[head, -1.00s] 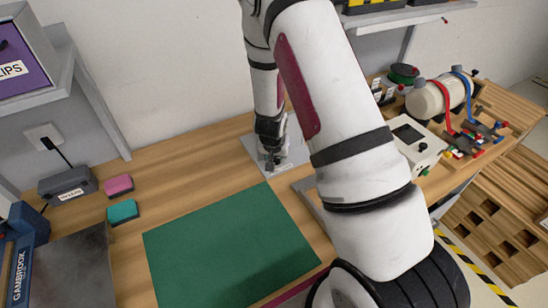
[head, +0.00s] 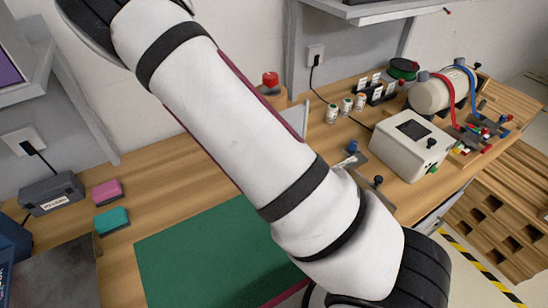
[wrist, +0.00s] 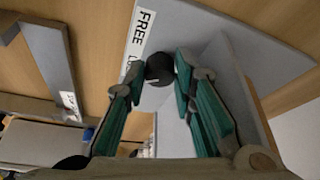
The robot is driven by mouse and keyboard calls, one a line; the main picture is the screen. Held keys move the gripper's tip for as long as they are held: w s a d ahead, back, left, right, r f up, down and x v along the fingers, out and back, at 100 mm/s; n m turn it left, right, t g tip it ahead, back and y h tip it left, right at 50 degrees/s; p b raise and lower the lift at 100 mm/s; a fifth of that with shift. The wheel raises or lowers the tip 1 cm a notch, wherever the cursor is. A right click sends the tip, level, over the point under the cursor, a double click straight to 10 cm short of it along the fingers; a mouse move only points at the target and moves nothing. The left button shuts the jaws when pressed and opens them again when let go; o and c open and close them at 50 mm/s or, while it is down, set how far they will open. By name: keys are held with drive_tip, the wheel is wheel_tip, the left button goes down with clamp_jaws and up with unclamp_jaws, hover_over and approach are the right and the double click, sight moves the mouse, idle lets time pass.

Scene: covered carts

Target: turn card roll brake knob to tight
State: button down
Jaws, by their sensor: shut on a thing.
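In the wrist view, a dark round knob (wrist: 160,71) sits between the teal fingers of my gripper (wrist: 159,62). The gripper is shut on it, with one fingertip on each side. The knob stands at a grey plate (wrist: 192,30) with a white label (wrist: 141,38) that reads "FREE" and a further word partly covered by the left finger. The knob's pointer and the "tight" marking cannot be made out. In the head view my arm crosses the middle, and the gripper and this knob are not visible.
The head view shows a green mat (head: 205,262), pink (head: 107,192) and teal (head: 112,221) blocks, a red button (head: 270,79), small jars (head: 345,106) and a white box with a screen (head: 405,145). A grey bracket (wrist: 48,55) is left in the wrist view.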

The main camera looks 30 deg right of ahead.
idle(0.4)
drive_tip(key=c, duration=1.6)
unclamp_jaws()
drive_tip(key=v, duration=1.2)
